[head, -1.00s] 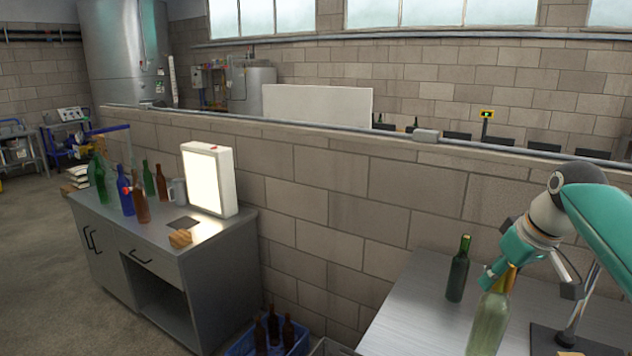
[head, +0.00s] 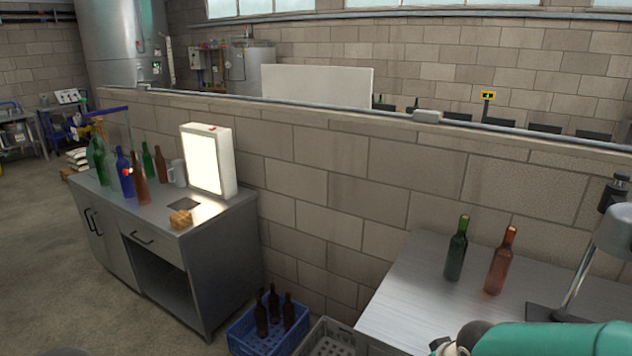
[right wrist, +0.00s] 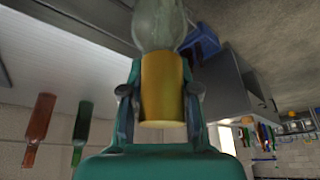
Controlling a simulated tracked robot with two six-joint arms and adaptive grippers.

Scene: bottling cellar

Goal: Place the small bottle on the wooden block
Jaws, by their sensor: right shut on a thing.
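The wooden block (head: 180,219) is a small tan piece on the grey cabinet at the left, near its front edge and before the lit panel. My right gripper (right wrist: 160,98) is shut on the gold-wrapped neck of a pale green glass bottle (right wrist: 158,24) in the right wrist view. The held bottle is out of sight in the head view, where only my right arm shows at the bottom right. I cannot tell whether it is the small bottle. My left gripper is not in view.
Several bottles, including a blue one (head: 124,172), and a grey mug (head: 177,172) stand on the grey cabinet (head: 215,240). A lit panel (head: 207,160) stands behind the block. A green bottle (head: 457,250) and a brown bottle (head: 500,262) stand on the right table (head: 410,290). Crates (head: 255,335) sit between.

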